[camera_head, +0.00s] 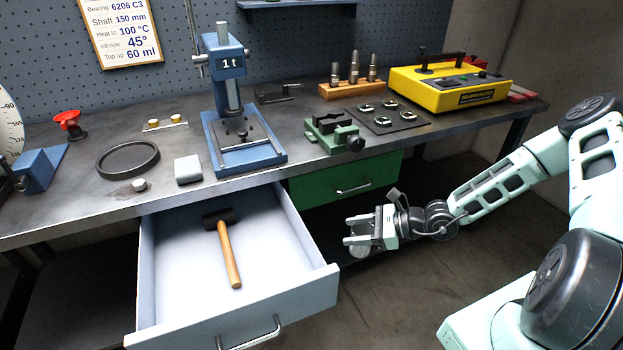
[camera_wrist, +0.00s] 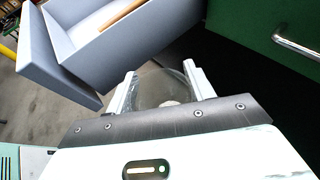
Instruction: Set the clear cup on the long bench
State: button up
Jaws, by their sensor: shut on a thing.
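My gripper (camera_head: 360,238) is in front of the long bench (camera_head: 85,200), below its top and to the right of the open drawer. It is shut on the clear cup (camera_head: 365,243), which is see-through and hard to make out in the head view. In the wrist view the clear cup (camera_wrist: 160,88) shows between the two pale fingers of my gripper (camera_wrist: 160,85), with a small light spot inside it. The fingers hide its sides.
An open grey drawer (camera_head: 180,280) with a mallet (camera_head: 228,255) juts out left of my gripper. A closed green drawer (camera_head: 345,180) is behind it. The bench top bears a blue press (camera_head: 235,130), a green vise (camera_head: 330,132) and a yellow case (camera_head: 450,90). Bare bench shows near the front left.

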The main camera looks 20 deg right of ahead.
aim_at(77, 201)
jog(key=k+u, duration=0.1)
jog(key=k, duration=0.95)
jog(key=k+j+u, duration=0.1)
jog(key=u, duration=1.4)
jog(key=i+u, duration=0.25)
jog(key=u, duration=0.15)
jog(key=i+u, duration=0.25)
jog(key=u, duration=0.2)
jog(key=i+l+u, duration=0.15)
jog(key=u, duration=0.25)
jog(key=i+l, duration=0.3)
jog(key=i, duration=0.15)
jog(key=i+l, duration=0.3)
jog(key=i, duration=0.15)
jog(key=i+l, duration=0.3)
jog(key=i, duration=0.2)
jog(key=i+l, duration=0.3)
jog(key=i, duration=0.15)
jog(key=i+j+z, duration=0.1)
jog(key=i+z, duration=0.3)
jog(key=i+j+z, duration=0.25)
jog(key=i+z, duration=0.15)
jog(key=i, duration=0.15)
jog(key=z, duration=1.8)
